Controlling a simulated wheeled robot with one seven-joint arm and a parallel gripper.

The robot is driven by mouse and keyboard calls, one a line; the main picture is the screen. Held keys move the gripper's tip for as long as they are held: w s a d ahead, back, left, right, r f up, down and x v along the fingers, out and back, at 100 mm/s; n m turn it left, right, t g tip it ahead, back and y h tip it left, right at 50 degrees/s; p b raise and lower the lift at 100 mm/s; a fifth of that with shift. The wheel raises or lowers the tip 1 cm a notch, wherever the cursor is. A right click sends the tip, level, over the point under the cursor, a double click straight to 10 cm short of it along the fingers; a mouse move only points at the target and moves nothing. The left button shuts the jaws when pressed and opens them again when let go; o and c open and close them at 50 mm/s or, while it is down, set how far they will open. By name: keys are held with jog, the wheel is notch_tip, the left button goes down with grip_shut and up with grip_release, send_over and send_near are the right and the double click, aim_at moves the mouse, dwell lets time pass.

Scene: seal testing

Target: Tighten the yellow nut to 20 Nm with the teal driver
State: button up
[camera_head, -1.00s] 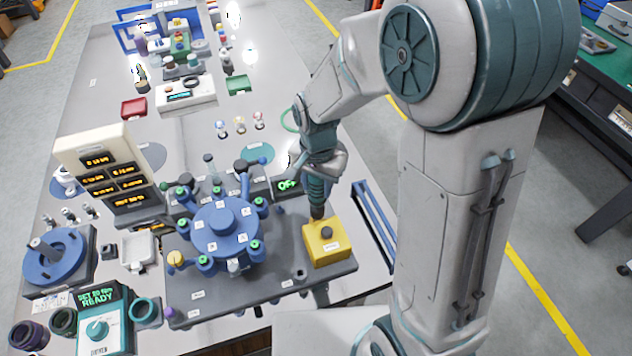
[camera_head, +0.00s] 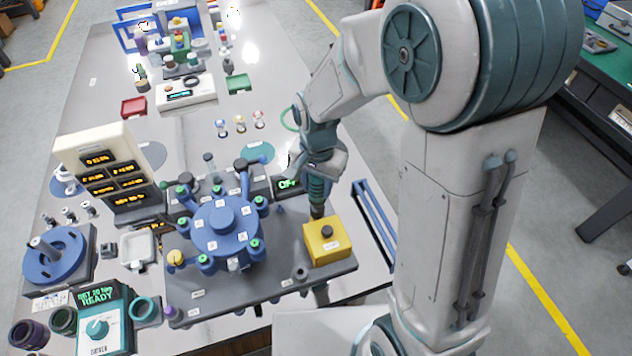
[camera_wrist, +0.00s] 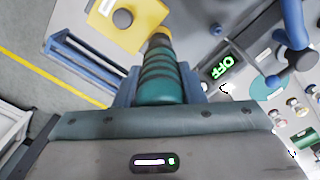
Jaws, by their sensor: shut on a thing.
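My gripper (camera_wrist: 160,85) is shut on the teal driver (camera_wrist: 160,75), which also shows in the head view (camera_head: 319,186). The driver points down, with its dark tip beside the far edge of a yellow box (camera_head: 318,253) with a dark button. Whether the tip touches the box cannot be told. The yellow nut (camera_head: 175,257) sits at the front left of the blue round flange (camera_head: 222,230), well left of my gripper. Green-topped nuts (camera_head: 255,244) ring the flange. A teal controller (camera_head: 98,328) at front left reads "SET 20" and "READY".
A lit "OFF" display (camera_wrist: 222,68) stands close to the driver, beside dark posts. A blue rack (camera_head: 373,225) lies right of the yellow box. A white tower with orange readouts (camera_head: 97,160) stands left of the flange.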

jog(key=shift+f+b, duration=1.05)
jog(key=shift+f, duration=0.1)
dwell(1.7)
jog(key=shift+r, duration=0.1)
jog(key=shift+r+p, duration=1.85)
jog(key=shift+r, duration=0.65)
